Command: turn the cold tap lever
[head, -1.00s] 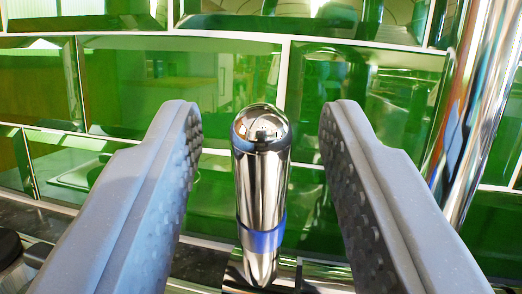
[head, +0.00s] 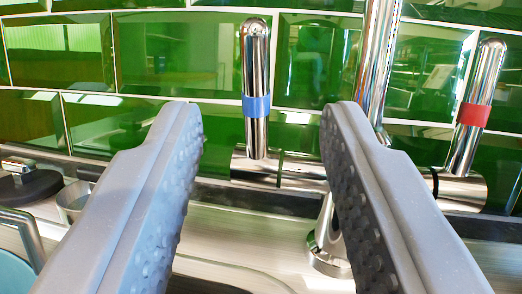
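The cold tap lever (head: 257,70) is a chrome upright rod with a blue band, in the upper middle of the head view. It rises from the left end of the horizontal chrome tap body (head: 300,170). My gripper (head: 262,125) is open, with its two grey textured fingers spread wide. The lever shows in the gap between the fingertips, beyond and above them, and nothing is held. The fingers appear apart from the lever. The right finger hides part of the tap body and the spout's base.
The hot lever (head: 473,105) with a red band stands at the right. A tall chrome spout (head: 377,60) rises between the levers. Green tiles (head: 170,55) back the metal sink deck (head: 225,225). A dark round object (head: 25,184) and a blue-green basin (head: 12,272) are at left.

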